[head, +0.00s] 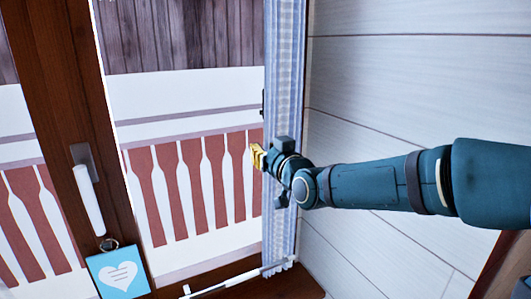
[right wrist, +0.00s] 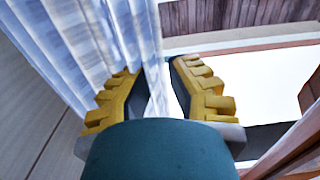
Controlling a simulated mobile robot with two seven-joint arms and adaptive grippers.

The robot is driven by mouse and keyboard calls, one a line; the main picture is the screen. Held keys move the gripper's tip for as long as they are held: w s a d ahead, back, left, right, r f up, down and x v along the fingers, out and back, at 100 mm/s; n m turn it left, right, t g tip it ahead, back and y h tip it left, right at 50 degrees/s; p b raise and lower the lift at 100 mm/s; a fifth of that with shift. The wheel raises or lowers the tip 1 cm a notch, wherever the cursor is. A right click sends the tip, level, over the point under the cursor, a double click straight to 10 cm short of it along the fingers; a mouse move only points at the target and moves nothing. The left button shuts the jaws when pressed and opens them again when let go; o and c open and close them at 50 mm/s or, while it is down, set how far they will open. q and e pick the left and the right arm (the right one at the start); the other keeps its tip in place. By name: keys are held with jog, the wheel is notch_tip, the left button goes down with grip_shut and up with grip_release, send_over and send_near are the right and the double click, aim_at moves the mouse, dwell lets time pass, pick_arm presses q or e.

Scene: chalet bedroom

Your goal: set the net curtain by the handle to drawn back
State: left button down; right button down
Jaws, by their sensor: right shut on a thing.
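The net curtain (head: 285,75), pale blue and white checked, hangs gathered in a narrow strip at the right side of the window, against the white wall. My right gripper (head: 257,157) is at the curtain's left edge, around mid-height. In the right wrist view, the curtain (right wrist: 75,40) comes down between the yellow fingers of the right gripper (right wrist: 152,78), which are shut on its edge. I cannot make out a separate handle; the fingers and wrist may hide it. My left gripper is not in view.
A brown wooden window frame (head: 62,100) with a white lever handle (head: 88,198) stands at left. A blue heart tag (head: 118,274) hangs below it. A thin white rod (head: 235,280) lies low under the window. White plank wall (head: 400,90) fills the right.

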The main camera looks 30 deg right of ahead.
jog(key=shift+d+r, duration=0.2)
jog(key=shift+r, duration=0.05)
jog(key=c, duration=1.1)
grip_release()
jog(key=shift+c, duration=0.2)
jog(key=shift+o, duration=1.4)
jog(key=shift+d+f, duration=0.1)
jog(key=shift+f, duration=0.05)
jog(key=shift+s, duration=0.1)
jog(key=s, duration=1.1)
jog(key=shift+s, duration=0.4)
jog(key=shift+d, duration=0.1)
